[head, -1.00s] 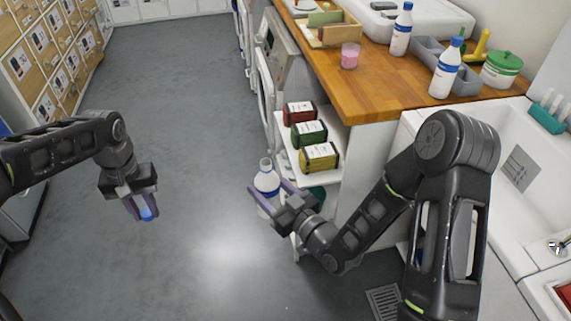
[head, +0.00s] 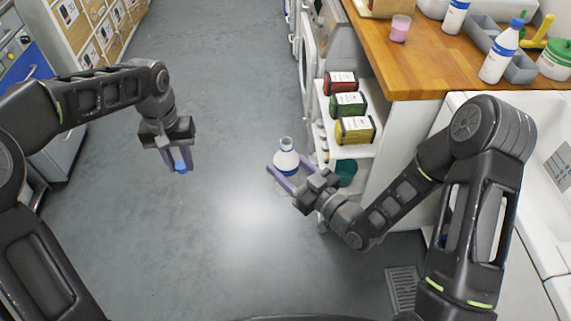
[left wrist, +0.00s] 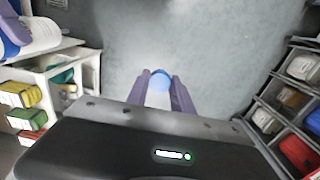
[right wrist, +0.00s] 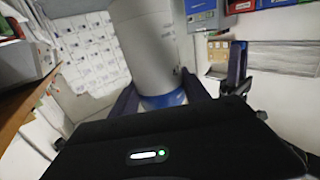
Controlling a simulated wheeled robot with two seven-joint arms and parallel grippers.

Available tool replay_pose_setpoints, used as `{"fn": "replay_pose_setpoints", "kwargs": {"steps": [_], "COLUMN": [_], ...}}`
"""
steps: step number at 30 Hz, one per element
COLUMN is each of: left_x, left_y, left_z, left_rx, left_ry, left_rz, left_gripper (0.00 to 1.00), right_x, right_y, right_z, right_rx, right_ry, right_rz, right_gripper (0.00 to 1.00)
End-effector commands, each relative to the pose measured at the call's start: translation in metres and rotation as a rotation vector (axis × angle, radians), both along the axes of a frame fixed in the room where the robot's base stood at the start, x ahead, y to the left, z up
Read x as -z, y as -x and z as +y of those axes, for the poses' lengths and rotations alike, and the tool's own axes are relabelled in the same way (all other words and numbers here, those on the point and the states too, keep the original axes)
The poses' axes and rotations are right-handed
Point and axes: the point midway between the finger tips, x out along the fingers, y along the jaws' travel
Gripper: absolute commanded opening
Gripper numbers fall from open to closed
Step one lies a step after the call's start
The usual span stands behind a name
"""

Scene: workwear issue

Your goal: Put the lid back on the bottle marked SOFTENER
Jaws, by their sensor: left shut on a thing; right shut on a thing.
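My left gripper (head: 181,166) is shut on a small blue lid (head: 181,168), held in the air above the floor. The lid also shows between the fingertips in the left wrist view (left wrist: 162,80). My right gripper (head: 281,179) is shut on a white bottle (head: 286,160) with a blue band. The bottle is roughly upright and its neck is open, with no lid on it. It fills the upper middle of the right wrist view (right wrist: 145,45). I cannot read its label. Lid and bottle are well apart, the lid to the left.
A white shelf unit beside the bottle holds red, green and yellow boxes (head: 355,130). The wooden counter (head: 420,75) carries a capped bottle (head: 500,52), a pink cup (head: 400,28) and a grey tray (head: 520,70). A sink is at right. Open floor lies between my grippers.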

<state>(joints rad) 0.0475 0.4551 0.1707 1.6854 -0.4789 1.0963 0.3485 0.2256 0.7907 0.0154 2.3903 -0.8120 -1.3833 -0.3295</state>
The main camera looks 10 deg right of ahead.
Motion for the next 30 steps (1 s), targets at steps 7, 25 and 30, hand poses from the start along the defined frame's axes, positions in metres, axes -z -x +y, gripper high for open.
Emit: {"fn": "replay_pose_setpoints", "kwargs": {"steps": [7,25,30], "left_x": [0.000,0.000,0.000], "left_y": [0.000,0.000,0.000], "left_z": [0.000,0.000,0.000], "left_rx": [0.000,0.000,0.000], "left_ry": [0.000,0.000,0.000], "left_rz": [0.000,0.000,0.000], "left_gripper": [0.00,0.00,0.00], "right_x": [-0.026,-0.064,-0.064], "right_y": [-0.049,-0.091,-0.091], "right_z": [-0.052,-0.142,-0.142], "right_rx": [0.251,0.637,0.636], "right_ry": [0.014,-0.009,-0.008], "right_rz": [-0.014,-0.001,-0.002], "right_gripper": [0.00,0.00,0.00]}}
